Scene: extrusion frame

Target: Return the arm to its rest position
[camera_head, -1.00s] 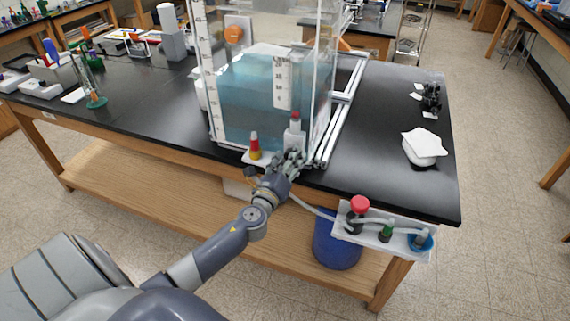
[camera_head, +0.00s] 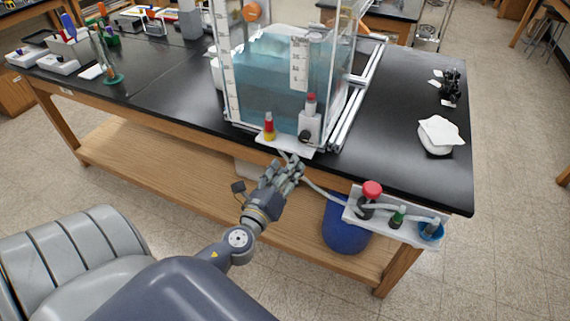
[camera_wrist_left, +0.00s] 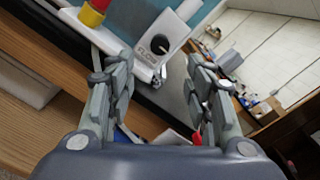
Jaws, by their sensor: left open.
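My left gripper (camera_head: 283,172) is open and empty in the head view, in front of the black bench's front edge and below the water tank. In the left wrist view its two fingers (camera_wrist_left: 157,85) stand apart with nothing between them. Beyond them shows a white box with a black knob (camera_wrist_left: 160,42), which sits at the tank's foot in the head view (camera_head: 309,127). My left arm (camera_head: 240,238) reaches in from the lower left. My right gripper is not in view.
The clear tank (camera_head: 270,85) of blue water stands on the black bench (camera_head: 400,140). A red and yellow bottle (camera_head: 269,127) stands on a white ledge before it. A white rack with a red knob (camera_head: 372,190) hangs off the front edge, above a blue bin (camera_head: 343,232).

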